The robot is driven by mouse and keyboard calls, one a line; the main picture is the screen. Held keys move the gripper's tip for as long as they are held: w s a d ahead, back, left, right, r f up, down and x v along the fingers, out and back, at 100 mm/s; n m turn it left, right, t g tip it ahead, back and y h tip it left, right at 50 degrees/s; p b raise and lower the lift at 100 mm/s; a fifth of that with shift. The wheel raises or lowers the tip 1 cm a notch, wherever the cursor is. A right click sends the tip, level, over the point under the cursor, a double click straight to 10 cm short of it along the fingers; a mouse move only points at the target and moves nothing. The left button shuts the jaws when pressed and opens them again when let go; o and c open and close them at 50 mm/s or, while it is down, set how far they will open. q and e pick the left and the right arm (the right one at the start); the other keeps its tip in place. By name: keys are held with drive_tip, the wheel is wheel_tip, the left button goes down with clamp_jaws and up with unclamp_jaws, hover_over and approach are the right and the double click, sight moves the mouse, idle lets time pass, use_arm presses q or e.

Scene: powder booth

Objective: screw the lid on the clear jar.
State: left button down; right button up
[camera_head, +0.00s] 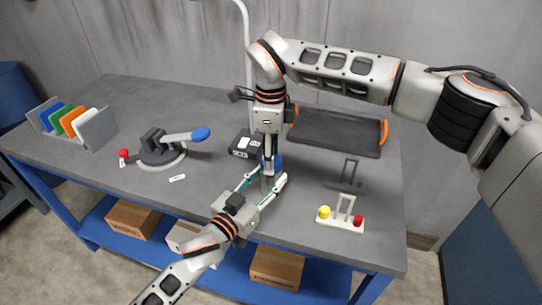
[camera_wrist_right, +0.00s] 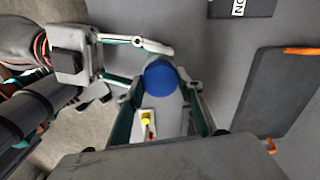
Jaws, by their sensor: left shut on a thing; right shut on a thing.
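The blue lid (camera_head: 277,163) is between the fingers of my right gripper (camera_head: 270,167), which points down from above and is shut on it. The lid also shows as a round blue top in the right wrist view (camera_wrist_right: 160,82). My left gripper (camera_head: 267,187) reaches in from the front and is shut on the jar, just below the lid. The clear jar is mostly hidden by the fingers and lid. I cannot tell whether the lid is seated on the rim. In the right wrist view, the left gripper's fingers come in from the left beside the lid.
A black box (camera_head: 240,151) stands just left behind the grippers. A dark tray (camera_head: 340,133) with orange handles lies back right. A white stand (camera_head: 340,221) with yellow and red knobs is at front right. A lever clamp (camera_head: 160,152) and a plate rack (camera_head: 97,130) stand left.

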drive_tip(key=m, duration=0.8)
drive_tip(key=shift+m, duration=0.4)
drive_tip(key=m, duration=0.7)
drive_tip(key=shift+m, duration=0.3)
drive_tip(key=o, duration=1.3)
wheel_tip(320, 180, up, 12)
